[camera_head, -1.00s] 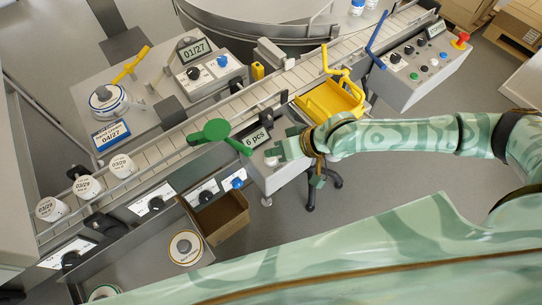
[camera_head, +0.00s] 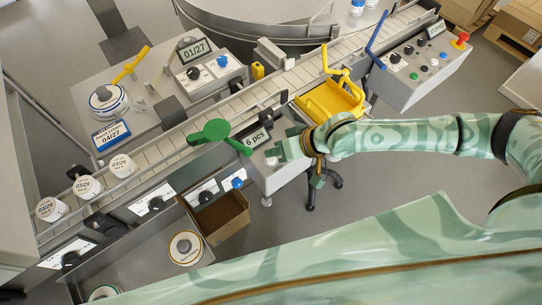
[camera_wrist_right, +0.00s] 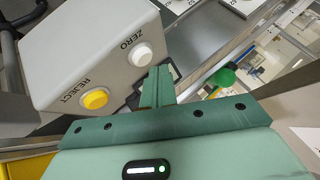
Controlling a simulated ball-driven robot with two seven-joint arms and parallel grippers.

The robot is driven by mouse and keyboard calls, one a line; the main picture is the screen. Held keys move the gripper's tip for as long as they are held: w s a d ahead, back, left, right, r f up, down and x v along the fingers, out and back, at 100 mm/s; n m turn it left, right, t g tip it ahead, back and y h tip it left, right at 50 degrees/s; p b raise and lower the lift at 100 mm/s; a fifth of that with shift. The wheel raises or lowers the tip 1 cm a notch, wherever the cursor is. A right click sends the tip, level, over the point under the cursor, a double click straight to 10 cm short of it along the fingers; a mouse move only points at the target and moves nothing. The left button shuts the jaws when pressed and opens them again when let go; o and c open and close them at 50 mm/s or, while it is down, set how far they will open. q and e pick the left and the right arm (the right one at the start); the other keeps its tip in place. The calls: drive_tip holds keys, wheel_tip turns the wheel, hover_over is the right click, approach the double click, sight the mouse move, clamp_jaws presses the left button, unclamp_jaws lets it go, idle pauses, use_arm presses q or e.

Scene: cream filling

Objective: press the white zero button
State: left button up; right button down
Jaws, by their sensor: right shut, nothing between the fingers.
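The white button (camera_wrist_right: 141,54) labelled ZERO sits on the sloped face of a grey box in the right wrist view. A yellow button (camera_wrist_right: 95,98) labelled REJECT is beside it. My right gripper (camera_wrist_right: 157,72) is shut and empty, its fingertips close to the right of the white button; I cannot tell whether they touch it. In the head view my right gripper (camera_head: 277,153) is over the small grey box, whose display (camera_head: 256,139) reads "6 pcs". The white button (camera_head: 271,162) shows as a small pale spot there. My left gripper is not in view.
The conveyor (camera_head: 225,115) runs diagonally behind the box. A green paddle (camera_head: 213,131) stands left of my gripper and a yellow tray (camera_head: 330,99) lies behind it. A cardboard box (camera_head: 222,217) and several knobs are at the lower left.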

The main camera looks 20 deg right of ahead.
sight(275, 161)
drive_tip(key=shift+f, duration=0.1)
drive_tip(key=shift+f, duration=0.25)
drive_tip(key=shift+f, duration=0.55)
idle(0.6)
idle(0.3)
drive_tip(key=shift+r+p, duration=0.95)
drive_tip(key=shift+p, duration=0.35)
wheel_tip(275, 161, up, 5)
drive_tip(key=p, duration=0.6)
drive_tip(key=shift+r, duration=0.1)
